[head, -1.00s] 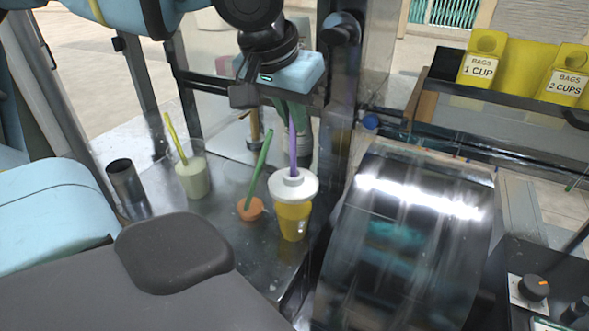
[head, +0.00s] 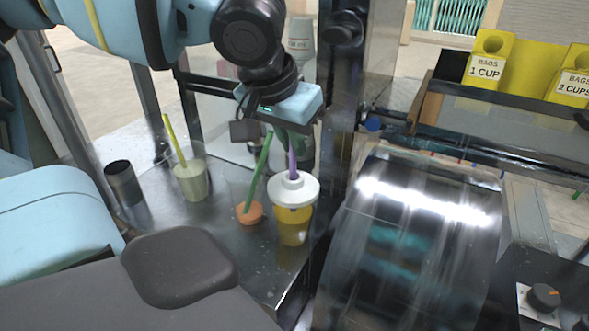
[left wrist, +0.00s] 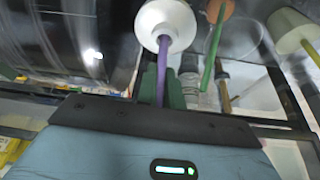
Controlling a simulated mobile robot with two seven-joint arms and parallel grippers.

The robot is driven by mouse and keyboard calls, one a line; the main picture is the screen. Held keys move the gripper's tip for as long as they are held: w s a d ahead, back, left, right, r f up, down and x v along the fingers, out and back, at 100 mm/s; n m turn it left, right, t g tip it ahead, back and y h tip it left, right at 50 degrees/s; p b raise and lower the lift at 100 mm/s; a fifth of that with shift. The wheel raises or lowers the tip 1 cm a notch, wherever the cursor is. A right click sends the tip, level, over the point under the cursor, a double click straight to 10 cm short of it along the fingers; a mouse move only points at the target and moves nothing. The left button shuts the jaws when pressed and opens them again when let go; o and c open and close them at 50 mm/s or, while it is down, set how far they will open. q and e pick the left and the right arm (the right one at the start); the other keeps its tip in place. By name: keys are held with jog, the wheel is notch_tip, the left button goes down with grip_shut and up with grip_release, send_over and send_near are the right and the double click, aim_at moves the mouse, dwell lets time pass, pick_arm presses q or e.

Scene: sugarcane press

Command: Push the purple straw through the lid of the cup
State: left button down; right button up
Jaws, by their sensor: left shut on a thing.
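The purple straw (head: 293,164) stands upright at the top of a clear cup with yellow liquid (head: 292,232) and a white lid (head: 293,190). Its lower end goes into the lid's raised centre, and a purplish patch shows just below the lid. My left gripper (head: 291,148) is shut on the straw's upper part, above the lid. The left wrist view also shows the straw (left wrist: 168,65) between the green fingers (left wrist: 162,88), running to the white lid (left wrist: 165,24). The straw's top is hidden by the gripper. My right gripper is not in view.
A pale cup with a yellow straw (head: 191,180) and a dark metal tumbler (head: 123,183) are further left. The shiny press housing (head: 415,235) is close on the right.

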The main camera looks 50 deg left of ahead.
pick_arm(q)
jog(key=shift+f+b, duration=0.55)
jog(key=shift+f, duration=1.15)
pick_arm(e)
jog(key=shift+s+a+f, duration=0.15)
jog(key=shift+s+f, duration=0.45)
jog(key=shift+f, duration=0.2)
pick_arm(q)
jog(key=c, duration=1.5)
grip_release()
jog(key=shift+o, duration=0.2)
notch_tip(320, 180, up, 7)
jog(key=p, duration=0.4)
send_over(291, 154)
jog(key=shift+w, duration=0.2)
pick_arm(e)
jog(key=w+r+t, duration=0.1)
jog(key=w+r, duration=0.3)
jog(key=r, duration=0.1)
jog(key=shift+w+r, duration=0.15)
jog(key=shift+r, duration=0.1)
